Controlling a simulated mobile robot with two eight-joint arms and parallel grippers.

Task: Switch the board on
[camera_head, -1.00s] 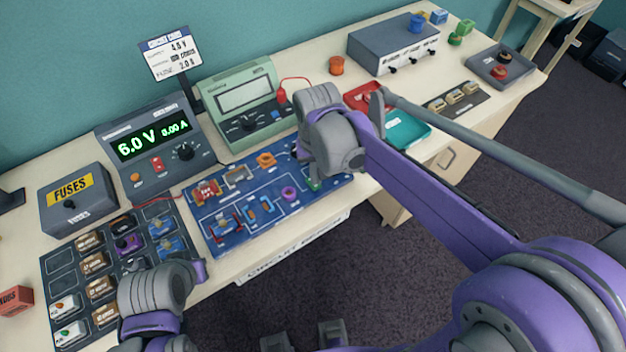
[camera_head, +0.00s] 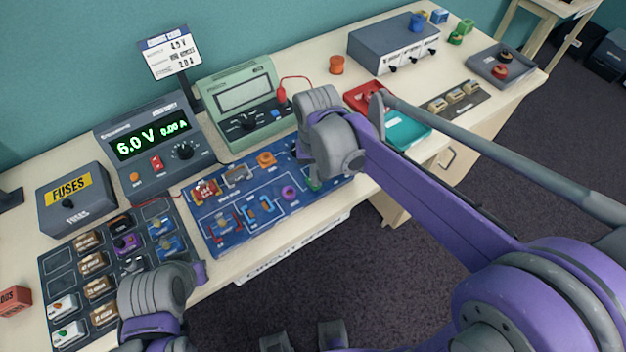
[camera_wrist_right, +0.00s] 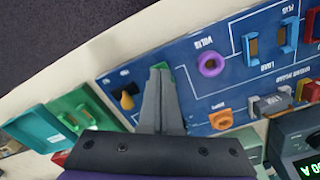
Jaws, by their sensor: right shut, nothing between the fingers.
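The blue circuit board (camera_head: 226,241) lies flat on the table, with coloured parts in slots along its printed lines. In the right wrist view a small yellow-orange knob (camera_wrist_right: 127,101) sits at the board's end. My right gripper (camera_wrist_right: 160,72) is shut and empty, its fingertips low over the board between this knob and a purple ring (camera_wrist_right: 210,64). A green piece (camera_wrist_right: 168,76) shows partly behind the fingertips. I cannot tell whether they touch anything. In the head view my right wrist hides that end. My left wrist is at lower left; its fingers are hidden.
The power supply (camera_head: 168,170) reads 6.0 V and 0.00 A. A green meter (camera_head: 262,128), a fuses box (camera_head: 83,210) and a parts tray (camera_head: 55,240) surround the board. Teal (camera_head: 412,133) and red trays lie close to my right arm.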

